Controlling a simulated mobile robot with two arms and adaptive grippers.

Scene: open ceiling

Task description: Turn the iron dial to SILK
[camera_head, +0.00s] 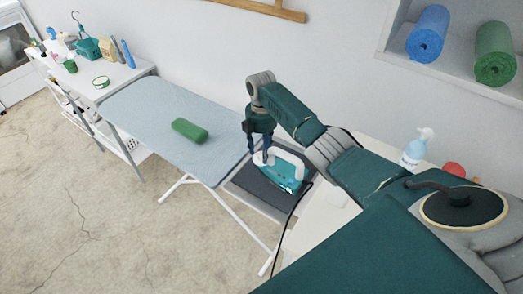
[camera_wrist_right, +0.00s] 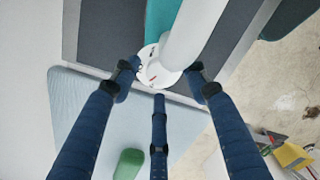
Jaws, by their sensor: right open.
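The teal and white iron (camera_head: 287,172) rests on the dark pad at the right end of the ironing board. In the right wrist view its white handle (camera_wrist_right: 193,35) runs up to the right. A round white dial (camera_wrist_right: 152,68) with small red and dark marks shows beside the handle's base; I cannot read its setting. My right gripper (camera_head: 262,158) is above the iron, pointing down. In the wrist view its blue fingers (camera_wrist_right: 160,90) are spread around the dial area, with nothing held. Whether a fingertip touches the dial I cannot tell. My left gripper is not in view.
The ironing board (camera_head: 150,110) carries a green rounded block (camera_head: 190,130). A white side table (camera_head: 112,82) with baskets and bottles stands at the left. A spray bottle (camera_head: 416,150) stands right, behind my arm. The iron's black cord (camera_head: 287,225) hangs in front.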

